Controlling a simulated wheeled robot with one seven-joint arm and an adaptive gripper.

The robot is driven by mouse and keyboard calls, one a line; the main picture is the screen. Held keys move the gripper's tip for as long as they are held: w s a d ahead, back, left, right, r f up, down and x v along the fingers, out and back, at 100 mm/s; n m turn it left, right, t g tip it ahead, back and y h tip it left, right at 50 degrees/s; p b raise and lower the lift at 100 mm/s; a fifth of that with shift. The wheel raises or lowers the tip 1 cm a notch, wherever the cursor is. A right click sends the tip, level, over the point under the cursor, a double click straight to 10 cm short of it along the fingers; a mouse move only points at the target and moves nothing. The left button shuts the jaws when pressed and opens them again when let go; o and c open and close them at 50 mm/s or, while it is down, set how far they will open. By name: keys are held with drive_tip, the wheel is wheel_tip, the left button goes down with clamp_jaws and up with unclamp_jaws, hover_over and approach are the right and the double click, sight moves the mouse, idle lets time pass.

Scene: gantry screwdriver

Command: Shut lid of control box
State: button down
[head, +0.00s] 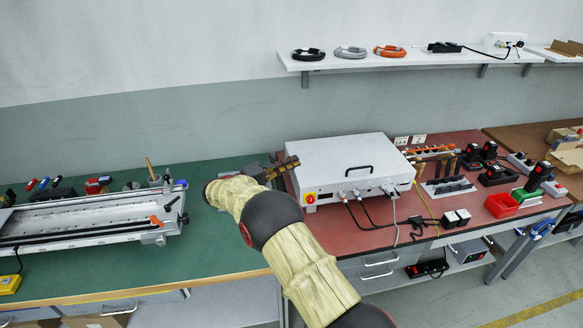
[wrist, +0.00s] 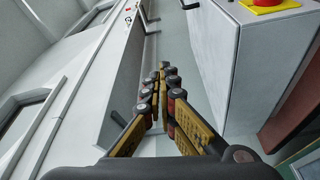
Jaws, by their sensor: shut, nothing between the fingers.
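The control box (head: 352,188) is a white case on the red-topped bench in the head view, with a red knob on a yellow plate (head: 310,198) at its front left. Its white lid (head: 335,150), with a black handle (head: 358,170), lies down over the box; I cannot tell if it is fully flush. My gripper (head: 291,162) is shut and empty at the box's left side, near the lid's left edge. In the wrist view the fingertips (wrist: 164,70) are together, with the box's pale side wall (wrist: 218,60) to their right. Contact with the box cannot be told.
Cables (head: 372,215) hang from the box's front. A red bin (head: 501,204) and black tools stand to the right. A metal rail fixture (head: 85,217) lies on the green bench at left. A wall shelf (head: 400,59) runs above.

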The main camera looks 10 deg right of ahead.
drive_tip(key=a+f+p, duration=0.2)
drive_tip(key=a+f, duration=0.2)
drive_tip(key=a, duration=0.5)
drive_tip(key=s+d+r+g+y, duration=0.5)
drive_tip(key=s+d+r+y, duration=0.3)
drive_tip(key=s+d+r, duration=0.8)
drive_tip(key=s+d+r+y+p, duration=0.1)
drive_tip(key=s+y, duration=0.1)
drive_tip(key=s, duration=0.6)
drive_tip(key=s+d+r+y, duration=0.1)
drive_tip(key=s+d+y, duration=0.1)
drive_tip(key=s, duration=0.7)
drive_tip(key=s+a+f+t+y, duration=0.1)
drive_tip(key=s+a+t+y, duration=0.1)
drive_tip(key=s, duration=0.6)
drive_tip(key=s+a+f+m+t+y, duration=0.1)
drive_tip(key=s+a+f+t+y, duration=0.1)
drive_tip(key=s, duration=0.6)
drive_tip(key=shift+s+a+m+y, duration=0.35)
drive_tip(key=shift+a+y, duration=0.2)
drive_tip(key=shift+y, duration=0.25)
drive_tip(key=c, duration=2.5)
unclamp_jaws()
drive_tip(key=shift+w, duration=0.1)
drive_tip(key=shift+c, duration=0.2)
